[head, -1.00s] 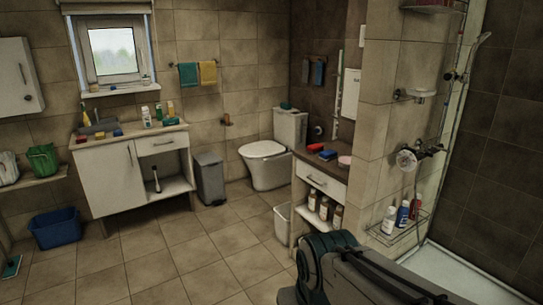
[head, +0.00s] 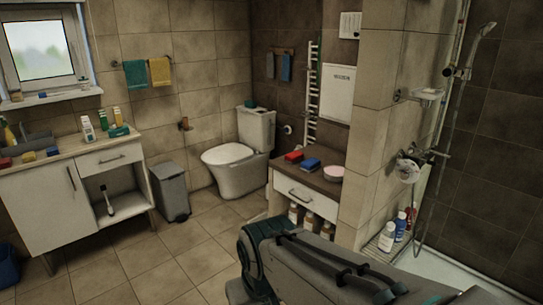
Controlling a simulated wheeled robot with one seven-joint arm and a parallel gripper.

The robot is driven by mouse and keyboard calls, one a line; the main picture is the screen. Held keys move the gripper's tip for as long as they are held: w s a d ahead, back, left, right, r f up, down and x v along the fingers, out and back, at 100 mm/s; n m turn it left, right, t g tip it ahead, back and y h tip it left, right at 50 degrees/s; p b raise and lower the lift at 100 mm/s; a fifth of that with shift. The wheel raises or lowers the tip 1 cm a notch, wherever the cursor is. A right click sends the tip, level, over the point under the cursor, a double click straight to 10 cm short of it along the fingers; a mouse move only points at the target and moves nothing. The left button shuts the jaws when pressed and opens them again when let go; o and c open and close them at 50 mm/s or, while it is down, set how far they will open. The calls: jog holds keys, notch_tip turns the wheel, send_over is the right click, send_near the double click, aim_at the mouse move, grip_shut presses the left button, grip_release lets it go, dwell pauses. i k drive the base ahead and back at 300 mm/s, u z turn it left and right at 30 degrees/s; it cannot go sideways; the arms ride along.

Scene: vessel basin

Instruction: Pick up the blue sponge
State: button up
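A blue sponge-like block (head: 310,164) lies on the dark top of the small drawer cabinet (head: 304,200), between a red block (head: 294,156) and a pink round item (head: 333,172). A smaller blue block (head: 53,151) lies on the left counter, beside a yellow one (head: 28,157). I cannot tell for sure which blue block is the sponge. My arm shows at the bottom, in front of the drawer cabinet. My gripper's fingers are not in view.
A white toilet (head: 236,160) and a grey bin (head: 170,191) stand behind. The left counter (head: 85,146) holds several bottles. A tiled wall (head: 384,120) and a shower basket with bottles (head: 386,240) are at right. The tiled floor (head: 150,255) is clear in the middle.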

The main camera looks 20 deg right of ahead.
aim_at(311, 165)
jog(key=i, duration=2.85)
jog(key=z, duration=2.95)
jog(key=i, duration=0.5)
